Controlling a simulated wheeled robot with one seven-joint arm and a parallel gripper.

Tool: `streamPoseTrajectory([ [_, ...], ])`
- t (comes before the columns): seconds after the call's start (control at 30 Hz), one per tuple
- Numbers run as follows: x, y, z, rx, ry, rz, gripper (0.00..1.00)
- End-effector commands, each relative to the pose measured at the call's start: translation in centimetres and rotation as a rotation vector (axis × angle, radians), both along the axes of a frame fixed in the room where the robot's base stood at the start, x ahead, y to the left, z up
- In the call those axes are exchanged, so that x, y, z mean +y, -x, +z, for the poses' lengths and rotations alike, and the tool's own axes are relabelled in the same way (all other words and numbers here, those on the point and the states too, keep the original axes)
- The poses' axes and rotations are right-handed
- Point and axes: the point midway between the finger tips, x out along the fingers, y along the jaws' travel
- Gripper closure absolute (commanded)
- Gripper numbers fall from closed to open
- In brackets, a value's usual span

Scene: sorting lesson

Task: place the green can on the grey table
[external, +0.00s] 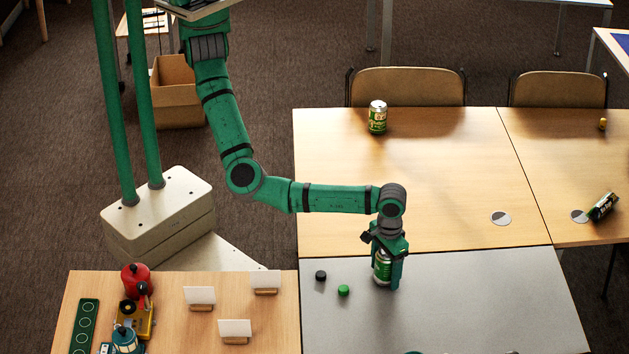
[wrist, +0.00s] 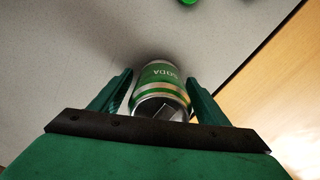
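The green can (external: 382,268) is upright at the grey table (external: 470,300), near its back left part. My gripper (external: 385,272) points down around it, one finger on each side.
A black cap (external: 321,276) and a green cap (external: 343,290) lie left of my gripper. A near-left table holds cards (external: 265,281) and a red kettle (external: 136,279). The grey table's right side is clear.

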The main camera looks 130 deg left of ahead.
Motion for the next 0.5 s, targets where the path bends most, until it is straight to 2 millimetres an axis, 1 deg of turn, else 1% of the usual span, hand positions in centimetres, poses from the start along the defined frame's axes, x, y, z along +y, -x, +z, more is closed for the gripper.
streamPoseTrajectory([
  [0.17, 0.0, 0.0, 0.1, -0.001, 0.0, 0.0, 0.31],
  [0.27, 0.0, 0.0, 0.7, -0.001, -0.001, 0.0, 0.31],
  [0.37, 0.1, 0.0, 2.0, -0.001, -0.001, 0.001, 0.31],
  [0.5, 0.1, 0.0, 4.8, -0.003, -0.001, 0.0, 0.31],
])
